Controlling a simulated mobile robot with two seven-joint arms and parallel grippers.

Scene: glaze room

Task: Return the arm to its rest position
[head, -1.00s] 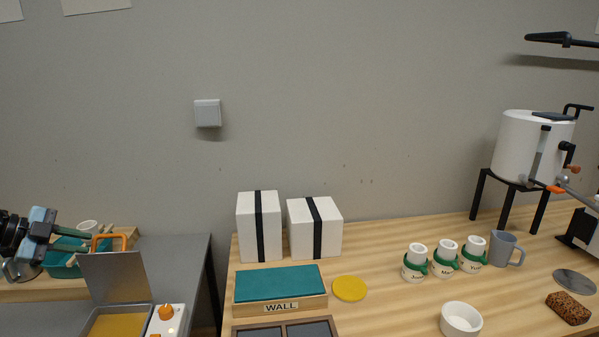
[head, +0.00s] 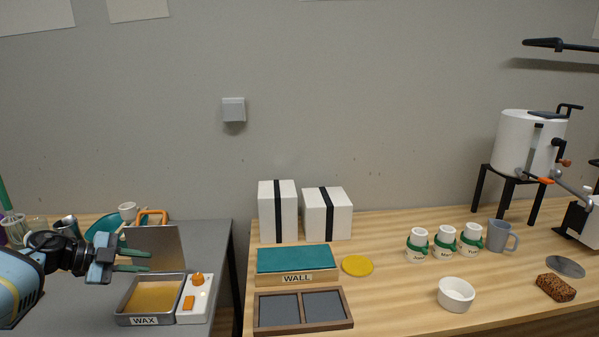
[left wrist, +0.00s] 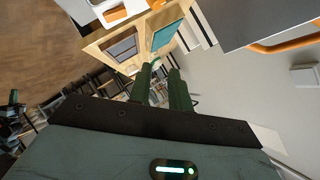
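My left gripper (head: 136,260) comes in from the left in the head view, in front of the upright grey plate and over the back of the wax pan (head: 122,310). Its two green fingers are apart with nothing between them. In the left wrist view the fingers (left wrist: 162,88) also show a clear gap, with tables and shelving beyond. My left arm (head: 20,285) is bent at the lower left.

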